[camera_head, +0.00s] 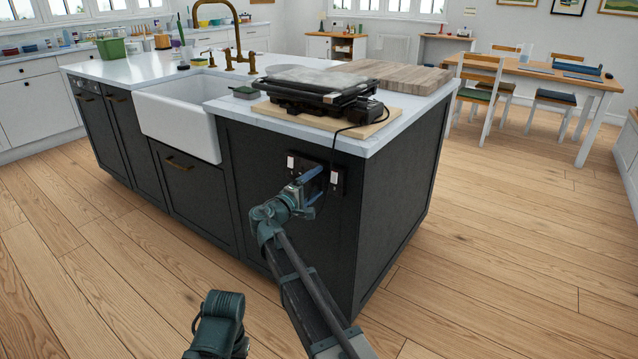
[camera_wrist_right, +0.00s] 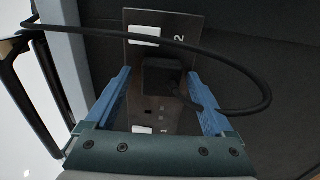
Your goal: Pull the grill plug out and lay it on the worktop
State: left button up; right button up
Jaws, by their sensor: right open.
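The grill plug (camera_wrist_right: 162,77) is a black block on the dark socket plate (camera_wrist_right: 188,24) in the right wrist view. It sits at the outlet nearer the mark 2; bare socket holes show nearer the mark 1. My right gripper (camera_wrist_right: 160,74) is open, with one blue finger on either side of the plug and gaps between. My left gripper cannot be made out.
The black cord (camera_wrist_right: 268,92) loops from the plug across the plate; in the head view it hangs over the worktop edge from the grill. A wooden board (camera_head: 378,121) lies under the grill. A white sink (camera_head: 178,120) is left. Bare worktop shows along the front edge.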

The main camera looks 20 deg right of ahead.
dwell(0.6)
grip_shut()
jog(key=shift+s+a, duration=0.15)
jog(key=shift+a, duration=0.05)
dwell(0.4)
jog(key=shift+v, duration=2.8)
jog(key=shift+v, duration=1.5)
notch_tip(320, 180, up, 21)
jog(key=p, duration=2.1)
